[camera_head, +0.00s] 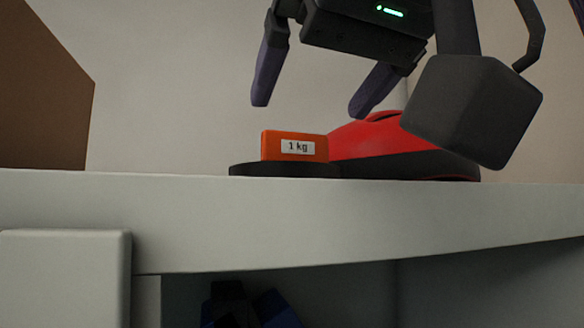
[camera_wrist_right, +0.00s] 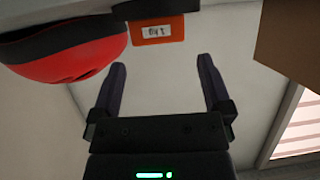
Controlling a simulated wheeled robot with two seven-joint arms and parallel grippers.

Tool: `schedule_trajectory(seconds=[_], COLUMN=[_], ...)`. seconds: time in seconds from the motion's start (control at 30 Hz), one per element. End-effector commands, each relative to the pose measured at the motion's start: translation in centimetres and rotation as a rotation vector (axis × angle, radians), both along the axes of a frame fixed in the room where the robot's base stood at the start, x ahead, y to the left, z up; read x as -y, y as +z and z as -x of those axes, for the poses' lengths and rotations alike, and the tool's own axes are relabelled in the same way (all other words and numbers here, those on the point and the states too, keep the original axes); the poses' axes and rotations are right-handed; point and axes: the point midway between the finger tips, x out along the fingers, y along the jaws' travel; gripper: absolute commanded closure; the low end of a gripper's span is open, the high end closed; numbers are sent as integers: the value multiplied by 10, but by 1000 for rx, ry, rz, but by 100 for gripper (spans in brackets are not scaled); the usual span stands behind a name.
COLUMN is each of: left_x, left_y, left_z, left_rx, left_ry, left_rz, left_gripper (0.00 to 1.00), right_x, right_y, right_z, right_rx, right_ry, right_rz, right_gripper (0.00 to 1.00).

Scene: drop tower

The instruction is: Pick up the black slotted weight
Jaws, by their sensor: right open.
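The black slotted weight (camera_head: 245,170) lies flat on the white surface in the head view, seen edge-on as a thin dark disc. An upright orange block (camera_head: 275,146) with a "1 kg" label stands on it. In the wrist view the picture is upside down; the weight (camera_wrist_right: 150,8) shows at the top with the orange block (camera_wrist_right: 165,30) below it. My right gripper (camera_head: 311,106) is open and empty, above the orange block and apart from it. In the wrist view the block lies beyond and between the open fingers (camera_wrist_right: 162,64). The slot is not visible. My left gripper is out of view.
A red and black rounded object (camera_head: 380,140) sits close to the right of the weight. A brown box (camera_head: 40,90) stands at the left. The white top (camera_head: 250,215) has an open space below holding a dark blue object (camera_head: 275,310).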

Motion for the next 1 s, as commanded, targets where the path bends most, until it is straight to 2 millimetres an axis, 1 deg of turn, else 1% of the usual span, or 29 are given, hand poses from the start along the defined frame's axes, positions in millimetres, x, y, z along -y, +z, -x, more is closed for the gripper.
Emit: schedule_trajectory(seconds=[0.07,0.23,0.3,0.4,0.57,0.6,0.67,0.7,0.77,0.8,0.97,1.0], left_x=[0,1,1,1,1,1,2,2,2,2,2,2], left_y=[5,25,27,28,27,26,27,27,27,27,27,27], left_z=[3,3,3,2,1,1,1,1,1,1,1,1], left_rx=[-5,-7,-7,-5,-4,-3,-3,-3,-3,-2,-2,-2], left_ry=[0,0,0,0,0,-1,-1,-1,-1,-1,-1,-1], left_rz=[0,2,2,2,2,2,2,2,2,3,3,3], left_gripper=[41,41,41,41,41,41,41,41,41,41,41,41], right_x=[-3,-13,-18,-20,-21,-21,-21,-21,-20,-20,-20,-20], right_y=[-2,-12,-17,-22,-24,-24,-24,-24,-23,-23,-23,-23], right_z=[-10,-40,-50,-56,-56,-56,-56,-56,-56,-56,-56,-56], right_rx=[0,-3,-2,0,1,1,0,0,0,0,0,0], right_ry=[-1,1,0,1,1,1,1,1,1,1,1,1], right_rz=[2,3,2,1,0,0,1,1,1,1,1,1], right_gripper=[0,0,0,0,0,4,17,25,38,47,80,89])
